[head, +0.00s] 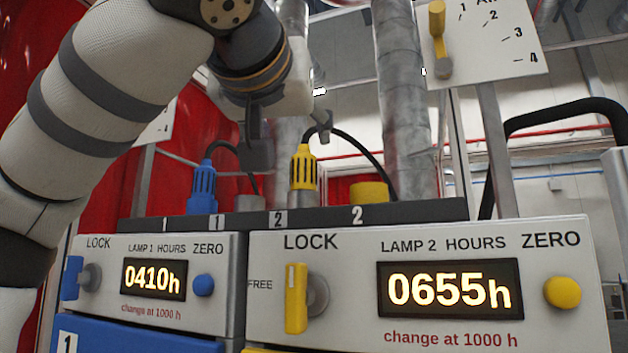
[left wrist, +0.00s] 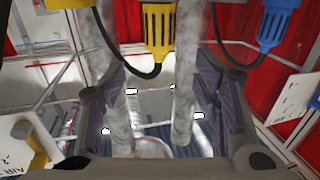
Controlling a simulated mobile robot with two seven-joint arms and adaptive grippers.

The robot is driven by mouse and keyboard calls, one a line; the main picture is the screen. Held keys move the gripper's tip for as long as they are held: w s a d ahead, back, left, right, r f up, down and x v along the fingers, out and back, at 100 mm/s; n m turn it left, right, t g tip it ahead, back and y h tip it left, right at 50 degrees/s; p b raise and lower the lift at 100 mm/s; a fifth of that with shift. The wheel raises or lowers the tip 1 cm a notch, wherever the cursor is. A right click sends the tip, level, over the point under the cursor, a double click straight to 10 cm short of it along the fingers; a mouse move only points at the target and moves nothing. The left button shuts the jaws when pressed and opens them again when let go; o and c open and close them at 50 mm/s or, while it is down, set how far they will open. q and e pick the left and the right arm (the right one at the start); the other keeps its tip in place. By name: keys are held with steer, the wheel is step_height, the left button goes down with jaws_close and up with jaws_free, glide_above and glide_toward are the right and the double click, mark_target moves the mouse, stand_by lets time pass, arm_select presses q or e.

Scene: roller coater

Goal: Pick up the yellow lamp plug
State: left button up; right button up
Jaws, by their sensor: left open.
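The yellow lamp plug (head: 303,168), ribbed with a black cable from its top, stands upright in the dark strip above the lamp 2 panel. In the left wrist view, the yellow plug (left wrist: 158,32) shows upside down at the top centre, beyond the open left gripper (left wrist: 160,75) and not clasped. The plug's lower end is cut off there. My right gripper is in neither view.
A blue plug (head: 203,188) stands to the left, also in the left wrist view (left wrist: 275,24). A yellow socket (head: 369,194) is at right, where the black cable bends down. Grey pipes (head: 402,100) rise behind. The lamp 2 panel (head: 345,340) has a yellow lock lever (head: 296,298).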

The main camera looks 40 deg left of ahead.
mark_target(301, 159)
arm_select(q)
steer(key=x, duration=0.6)
steer(key=f+x, duration=0.1)
steer(key=x, duration=0.2)
steer(key=shift+f, duration=0.1)
steer(key=shift+s, duration=0.1)
steer(key=c, duration=1.3)
